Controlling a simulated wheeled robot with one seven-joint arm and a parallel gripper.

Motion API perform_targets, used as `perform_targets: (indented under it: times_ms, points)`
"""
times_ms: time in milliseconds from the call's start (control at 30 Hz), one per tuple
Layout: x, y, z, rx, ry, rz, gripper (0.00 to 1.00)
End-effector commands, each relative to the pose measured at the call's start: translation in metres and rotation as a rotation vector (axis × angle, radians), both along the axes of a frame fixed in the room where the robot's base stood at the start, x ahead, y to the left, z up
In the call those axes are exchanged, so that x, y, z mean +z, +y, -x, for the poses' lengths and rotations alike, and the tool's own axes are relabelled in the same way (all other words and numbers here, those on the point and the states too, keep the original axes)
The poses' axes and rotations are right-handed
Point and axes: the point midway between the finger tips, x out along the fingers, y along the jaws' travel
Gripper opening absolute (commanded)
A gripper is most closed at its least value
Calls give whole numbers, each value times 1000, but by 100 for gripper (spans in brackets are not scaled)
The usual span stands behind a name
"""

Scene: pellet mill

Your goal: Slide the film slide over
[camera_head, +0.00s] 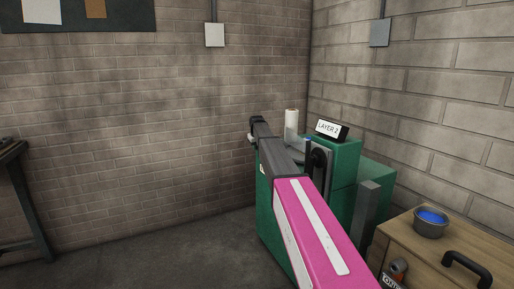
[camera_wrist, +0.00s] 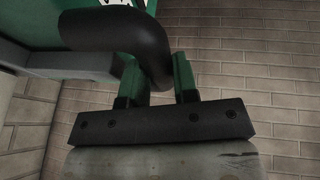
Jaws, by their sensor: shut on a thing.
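The green machine (camera_head: 342,160) stands in the corner, with a sign reading "LAYER 2" (camera_head: 328,129) on top. It also fills the upper left of the wrist view (camera_wrist: 40,22). My gripper (camera_wrist: 157,68) has green fingers on a dark bolted bar. It is shut on a thick black curved handle (camera_wrist: 120,30), which passes between the fingers. I cannot tell the film slide itself apart from the machine; a grey bar (camera_wrist: 45,62) runs beside the handle. In the head view my arm covers part of the machine's front, and the grip is hidden.
A pale roll (camera_head: 291,124) stands upright at the machine's back left. A wooden cabinet (camera_head: 420,260) at the lower right holds a bowl of blue pellets (camera_head: 431,222). Brick walls close off the corner behind. The floor (camera_head: 150,255) to the left is clear up to a dark table (camera_head: 18,190).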

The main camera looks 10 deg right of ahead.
Motion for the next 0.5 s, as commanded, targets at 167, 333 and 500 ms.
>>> perform_targets:
  times_ms: [167,333,500]
  points:
    - [1,7,-26,1,0,0,0]
    - [1,16,-54,1,0,0,0]
    - [1,24,-79,0,-1,0,0]
